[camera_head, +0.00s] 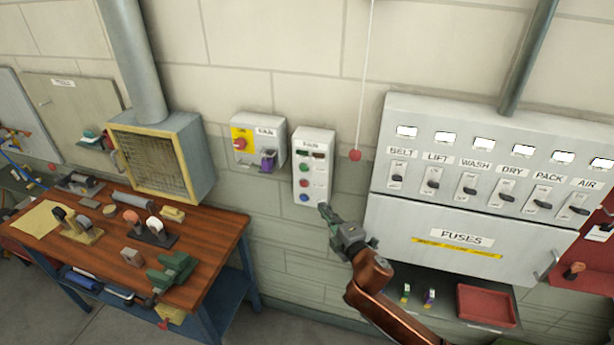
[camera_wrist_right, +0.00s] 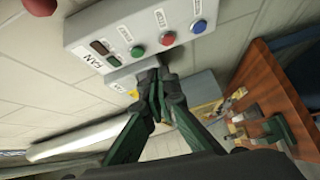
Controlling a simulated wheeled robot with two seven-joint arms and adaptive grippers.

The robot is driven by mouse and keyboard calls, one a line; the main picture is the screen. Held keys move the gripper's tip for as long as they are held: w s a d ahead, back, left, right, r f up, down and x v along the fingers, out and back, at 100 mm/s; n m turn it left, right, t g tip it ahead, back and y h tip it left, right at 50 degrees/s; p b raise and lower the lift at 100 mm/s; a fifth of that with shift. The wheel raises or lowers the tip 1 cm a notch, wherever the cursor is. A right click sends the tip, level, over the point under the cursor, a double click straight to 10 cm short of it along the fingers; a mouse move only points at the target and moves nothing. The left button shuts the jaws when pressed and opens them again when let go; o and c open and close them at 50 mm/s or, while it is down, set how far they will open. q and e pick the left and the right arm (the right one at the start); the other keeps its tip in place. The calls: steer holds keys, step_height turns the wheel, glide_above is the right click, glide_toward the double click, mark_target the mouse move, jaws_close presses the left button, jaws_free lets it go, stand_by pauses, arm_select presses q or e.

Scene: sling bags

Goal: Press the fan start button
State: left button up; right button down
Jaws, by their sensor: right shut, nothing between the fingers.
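The white fan control box (camera_head: 318,145) is on the wall, with a green button (camera_head: 304,168), a red button (camera_head: 304,182) and a blue button (camera_head: 304,197) in a column. In the right wrist view the box carries a FAN label (camera_wrist_right: 88,60), and the green button (camera_wrist_right: 137,52), red button (camera_wrist_right: 168,38) and blue button (camera_wrist_right: 199,26) show in a row. My right gripper (camera_head: 323,207) is shut and empty, near the box's lower end. Its fingertips (camera_wrist_right: 156,76) appear close to the box edge; contact cannot be told. My left gripper is not in view.
Left of the box is a smaller switch box (camera_head: 257,125) with a red knob and a purple item. A red ball (camera_head: 355,155) hangs on a cord to the right. A large fuse cabinet (camera_head: 400,225) fills the right. A wooden workbench (camera_head: 120,255) with tools stands left.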

steer(key=shift+n+y, duration=0.6)
steer(key=shift+n, duration=0.3)
steer(key=a+r, duration=0.1)
steer(key=r, duration=0.1)
steer(key=a+r, duration=0.1)
steer(key=shift+r, duration=0.35)
steer(key=p, duration=0.2)
glide_toward(300, 169)
steer(key=a+x, duration=0.1)
steer(key=x, duration=0.4)
steer(key=shift+w+d, duration=0.3)
steer(key=shift+d, duration=0.05)
